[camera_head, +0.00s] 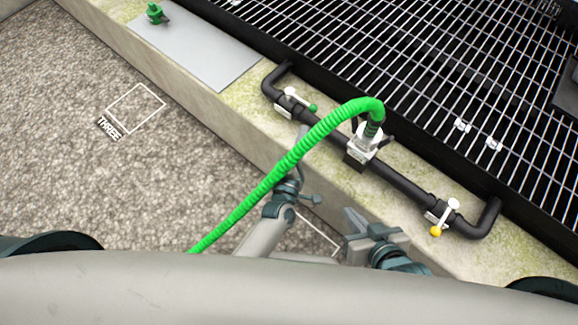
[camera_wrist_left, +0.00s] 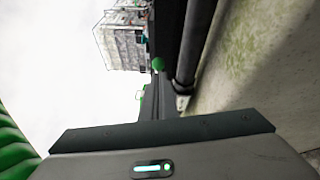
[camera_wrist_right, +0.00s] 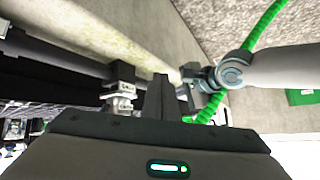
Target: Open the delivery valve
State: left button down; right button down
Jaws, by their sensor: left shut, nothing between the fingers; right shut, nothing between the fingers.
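A black pipe manifold (camera_head: 400,180) runs along the concrete ledge with two levered valves; I cannot tell which is the delivery valve. The left valve has a white lever with a green knob (camera_head: 313,107), lying roughly along the pipe. The right valve has a white lever with a yellow knob (camera_head: 436,231), lying across the pipe. My left gripper (camera_head: 302,137) is shut and empty, partly behind the hose and below the green-knob valve. The green knob (camera_wrist_left: 158,65) shows ahead in the left wrist view. My right gripper (camera_head: 351,217) is shut and empty, left of the yellow knob.
A green ribbed hose (camera_head: 290,160) arches over my left gripper to the middle coupling (camera_head: 364,143), which shows in the right wrist view (camera_wrist_right: 122,92). A metal grating (camera_head: 420,70) lies behind. A grey plate (camera_head: 205,50) with a green fitting (camera_head: 155,13) is at upper left.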

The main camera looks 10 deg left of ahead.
pick_arm(q)
jog(key=s+a+f, duration=0.1)
jog(key=s+a, duration=0.2)
jog(key=s, duration=0.7)
jog(key=shift+s+a, duration=0.2)
jog(key=shift+s, duration=0.05)
pick_arm(e)
jog(key=shift+s+d+f+g, duration=0.15)
jog(key=shift+s+f+g, duration=0.35)
